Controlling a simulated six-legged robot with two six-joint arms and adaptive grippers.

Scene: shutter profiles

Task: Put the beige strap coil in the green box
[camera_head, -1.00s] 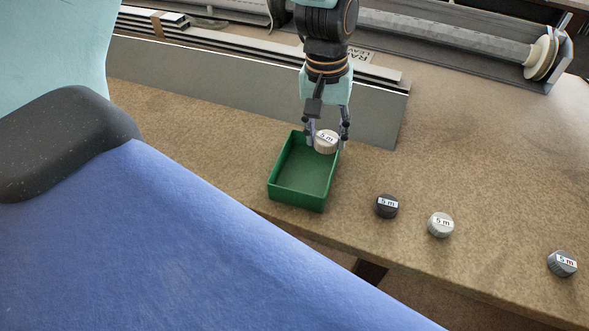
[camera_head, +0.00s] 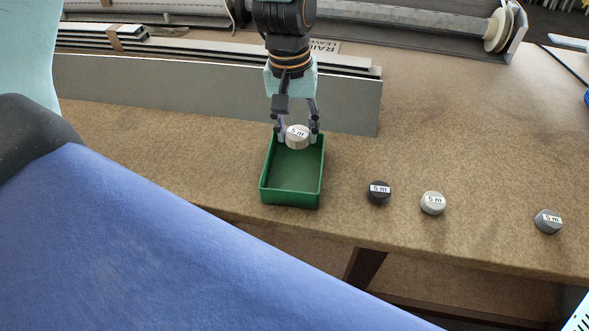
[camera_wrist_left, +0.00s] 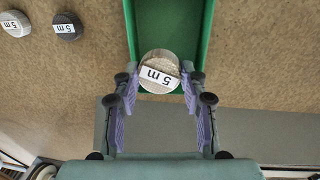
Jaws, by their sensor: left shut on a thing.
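The beige strap coil (camera_head: 297,136), with a "5 m" label, is between the fingers of my left gripper (camera_head: 298,134). The gripper is shut on it. In the head view the coil shows over the far end of the green box (camera_head: 264,185), which is open-topped and otherwise empty. In the left wrist view the coil (camera_wrist_left: 160,70) is between the purple finger pads, with the green box (camera_wrist_left: 205,25) behind it. I cannot tell whether the coil touches the box floor. My right gripper is not in view.
A black coil (camera_head: 379,191), a light grey coil (camera_head: 433,203) and a darker grey coil (camera_head: 548,221) stand right of the box on the brown table (camera_head: 450,140). Long grey profiles (camera_head: 215,93) lie behind the box. A blue surface (camera_head: 130,240) fills the lower left.

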